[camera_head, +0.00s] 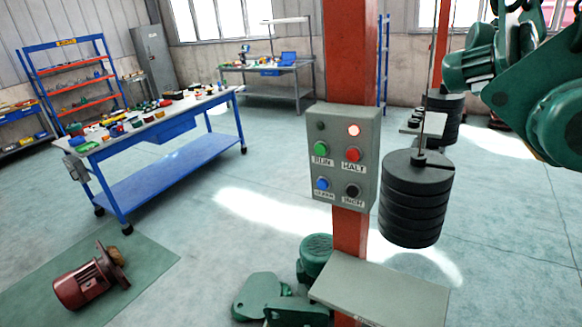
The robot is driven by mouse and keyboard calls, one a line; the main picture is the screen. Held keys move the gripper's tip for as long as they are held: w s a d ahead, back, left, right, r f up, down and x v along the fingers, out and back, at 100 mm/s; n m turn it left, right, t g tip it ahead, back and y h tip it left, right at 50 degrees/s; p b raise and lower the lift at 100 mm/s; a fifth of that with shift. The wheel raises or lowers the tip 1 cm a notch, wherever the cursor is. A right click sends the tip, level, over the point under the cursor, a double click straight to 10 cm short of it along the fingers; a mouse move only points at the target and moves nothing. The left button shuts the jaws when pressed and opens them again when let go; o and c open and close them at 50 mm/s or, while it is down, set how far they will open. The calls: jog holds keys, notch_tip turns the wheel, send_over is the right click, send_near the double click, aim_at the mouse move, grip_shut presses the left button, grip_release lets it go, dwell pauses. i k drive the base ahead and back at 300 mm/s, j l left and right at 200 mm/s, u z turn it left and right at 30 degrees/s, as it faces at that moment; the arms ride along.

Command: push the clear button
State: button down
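A grey control box (343,156) is fixed to a red upright post (350,60) near the middle of the view. The blue button (322,184) sits at its lower left, over a small label that is hard to read but looks like CLEAR. A green button (320,149) above it is labelled RUN. A red button (353,154) is labelled HALT. A black button (352,191) at the lower right has a label that looks like INCH. A red lamp (353,130) is lit at the upper right; the lamp at the upper left is dark. My gripper is not in view.
A stack of black weights (414,205) hangs on a rod right of the box. A grey shelf plate (380,292) and green machinery (285,290) are low in front. Larger green machinery (530,85) fills the upper right. A blue workbench (165,150) stands left, a red motor (85,280) below.

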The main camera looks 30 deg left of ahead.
aim_at(323, 184)
jog(key=i+j+u, duration=0.15)
jog(key=i+u, duration=0.3)
jog(key=i, duration=0.15)
jog(key=i+l+u, duration=0.1)
jog(key=i+u, duration=0.4)
jog(key=i, duration=0.15)
